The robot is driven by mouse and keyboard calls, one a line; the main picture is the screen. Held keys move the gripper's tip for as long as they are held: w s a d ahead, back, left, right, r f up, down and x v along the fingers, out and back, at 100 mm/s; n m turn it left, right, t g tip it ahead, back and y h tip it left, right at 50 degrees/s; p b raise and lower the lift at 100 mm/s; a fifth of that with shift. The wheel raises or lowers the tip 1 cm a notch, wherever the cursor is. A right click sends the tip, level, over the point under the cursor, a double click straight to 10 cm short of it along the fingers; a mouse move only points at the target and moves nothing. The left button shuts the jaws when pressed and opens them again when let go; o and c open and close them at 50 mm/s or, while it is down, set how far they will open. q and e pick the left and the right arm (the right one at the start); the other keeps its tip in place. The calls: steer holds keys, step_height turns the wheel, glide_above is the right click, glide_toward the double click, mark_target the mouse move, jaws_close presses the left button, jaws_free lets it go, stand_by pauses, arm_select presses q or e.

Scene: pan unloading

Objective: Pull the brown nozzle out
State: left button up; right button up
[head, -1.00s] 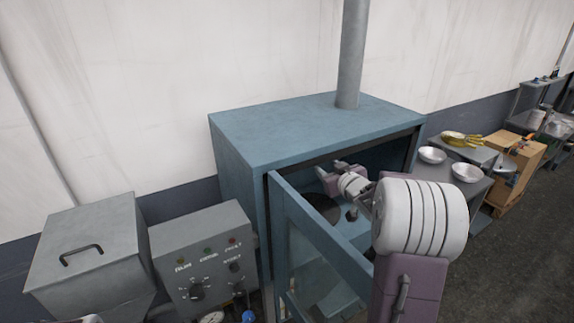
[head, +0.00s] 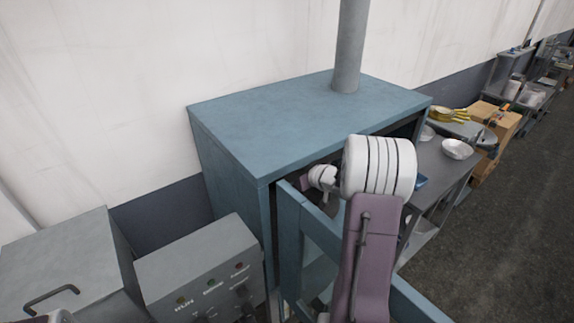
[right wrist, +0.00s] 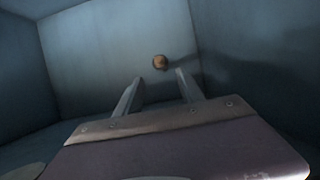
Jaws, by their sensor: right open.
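The brown nozzle (right wrist: 160,62) shows in the right wrist view as a small round brown piece on the inner wall of the blue cabinet (head: 225,165). My right gripper (right wrist: 156,88) is open and empty inside the cabinet, with the nozzle beyond its fingertips and roughly between them in the picture. The nozzle and the right fingertips are hidden in the head view, behind my right arm and the cabinet's top. My left gripper is not in view.
The cabinet's open door (head: 292,240) stands close beside my right arm. A grey control box (head: 195,262) and a lidded grey bin (head: 70,255) are at the left. A metal table (head: 440,175) with a white bowl (head: 458,149) is at the right.

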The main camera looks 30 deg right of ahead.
steer(key=p+x, duration=0.3)
steer(key=x, duration=0.6)
steer(key=shift+w, duration=0.15)
steer(key=shift+f, duration=0.1)
steer(key=c, duration=0.9)
jaws_close()
